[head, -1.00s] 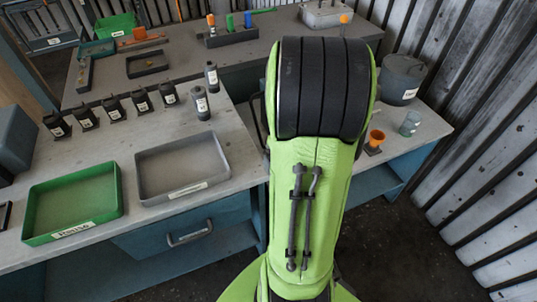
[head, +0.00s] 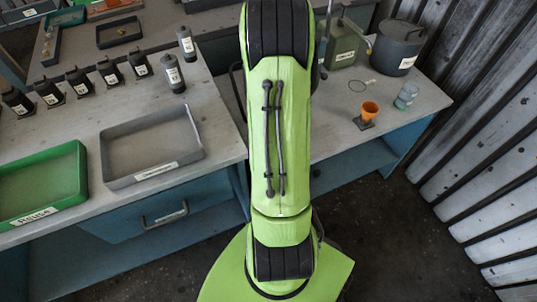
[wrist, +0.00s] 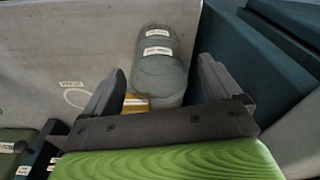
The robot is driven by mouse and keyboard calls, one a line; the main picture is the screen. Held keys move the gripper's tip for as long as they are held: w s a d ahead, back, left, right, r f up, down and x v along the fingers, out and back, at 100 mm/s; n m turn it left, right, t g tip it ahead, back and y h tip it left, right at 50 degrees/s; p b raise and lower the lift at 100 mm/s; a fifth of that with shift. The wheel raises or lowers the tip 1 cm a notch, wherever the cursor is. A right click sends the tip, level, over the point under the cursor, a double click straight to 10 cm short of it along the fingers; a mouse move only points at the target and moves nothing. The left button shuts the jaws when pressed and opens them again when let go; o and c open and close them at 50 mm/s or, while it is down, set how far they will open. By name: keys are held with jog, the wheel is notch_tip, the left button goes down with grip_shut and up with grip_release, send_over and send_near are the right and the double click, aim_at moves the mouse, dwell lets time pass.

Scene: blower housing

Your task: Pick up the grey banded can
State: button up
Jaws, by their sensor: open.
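A grey can (wrist: 158,65) with white labels shows in the wrist view, in line with the gap between my fingers. My gripper (wrist: 162,68) is open, with one finger on each side of the can in the picture. The jaws are not closed on it, and the depth between fingertips and can is hard to tell. My arm hides the gripper in the head view.
A dark pot (head: 398,48) and a green canister (head: 343,48) stand behind on the right bench, with a thin ring (head: 362,86) lying nearby. The left bench holds a grey tray (head: 150,150), a green tray (head: 40,185) and several dark labelled containers.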

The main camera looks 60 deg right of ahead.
jog(key=f, duration=0.3)
jog(key=f+b, duration=0.1)
jog(key=shift+w+d+f, duration=0.15)
jog(key=shift+w+d, duration=0.05)
jog(key=shift+d, duration=0.05)
jog(key=c, duration=1.2)
jog(key=shift+r, duration=0.2)
